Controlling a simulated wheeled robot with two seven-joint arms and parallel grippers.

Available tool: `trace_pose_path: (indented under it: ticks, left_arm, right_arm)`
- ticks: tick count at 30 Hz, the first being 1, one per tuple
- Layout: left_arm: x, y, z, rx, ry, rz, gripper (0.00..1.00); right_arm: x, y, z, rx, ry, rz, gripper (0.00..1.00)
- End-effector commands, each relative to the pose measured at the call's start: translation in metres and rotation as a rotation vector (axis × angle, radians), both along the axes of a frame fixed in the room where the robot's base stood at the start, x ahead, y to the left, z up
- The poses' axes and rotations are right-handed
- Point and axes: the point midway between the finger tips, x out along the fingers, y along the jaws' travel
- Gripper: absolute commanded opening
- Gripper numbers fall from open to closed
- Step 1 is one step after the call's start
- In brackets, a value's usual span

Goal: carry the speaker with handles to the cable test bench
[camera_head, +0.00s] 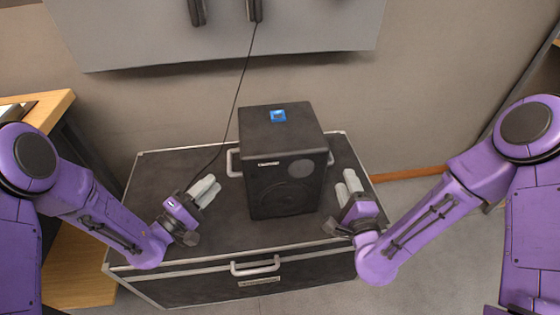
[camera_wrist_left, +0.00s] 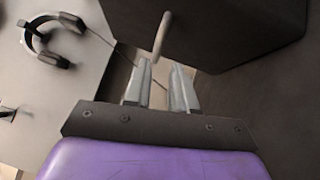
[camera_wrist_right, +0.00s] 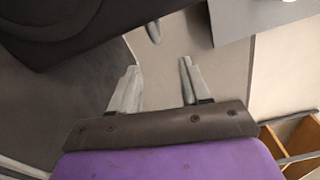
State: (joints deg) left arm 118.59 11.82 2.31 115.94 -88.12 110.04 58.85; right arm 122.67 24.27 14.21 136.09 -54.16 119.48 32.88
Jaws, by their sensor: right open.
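The black speaker (camera_head: 285,160) stands upright on a dark flight case (camera_head: 150,180). It has a blue label on top and a light handle on each side: the left handle (camera_head: 233,162) and the right handle (camera_head: 330,158). My left gripper (camera_head: 207,188) is open and empty, in front of and left of the speaker. In the left wrist view the left handle (camera_wrist_left: 162,35) lies just beyond its fingers. My right gripper (camera_head: 348,185) is open and empty, right of the speaker. In the right wrist view the right handle (camera_wrist_right: 153,32) lies beyond its fingers. I cannot tell which surface is the cable test bench.
A wooden table (camera_head: 60,105) stands at the left. A grey panel (camera_head: 150,35) on the wall holds headphones (camera_wrist_left: 45,40), and a thin cable (camera_head: 238,95) hangs down behind the speaker to the case. Grey floor (camera_head: 430,230) is open at the right.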

Motion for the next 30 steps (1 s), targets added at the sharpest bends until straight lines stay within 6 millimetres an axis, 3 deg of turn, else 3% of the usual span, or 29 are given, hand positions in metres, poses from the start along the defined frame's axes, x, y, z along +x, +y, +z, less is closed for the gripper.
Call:
trace_pose_path:
  ticks: [4, 8, 21, 30]
  left_arm:
    - [-0.004, 0.014, 0.001, 0.001, 0.003, 0.029, 0.25]
    - [-0.002, 0.014, 0.001, 0.004, 0.002, 0.033, 0.25]
    - [0.055, -0.039, 0.010, 0.007, 0.001, 0.028, 0.25]
    - [0.074, -0.054, 0.014, 0.005, 0.003, 0.031, 0.25]
  right_arm:
    - [0.005, 0.012, 0.000, -0.003, 0.002, 0.025, 0.47]
    - [0.010, 0.016, 0.000, -0.006, 0.003, 0.031, 0.47]
    - [0.086, 0.018, -0.001, -0.008, 0.003, 0.026, 0.47]
    - [0.110, 0.019, -0.001, -0.008, 0.006, 0.027, 0.47]
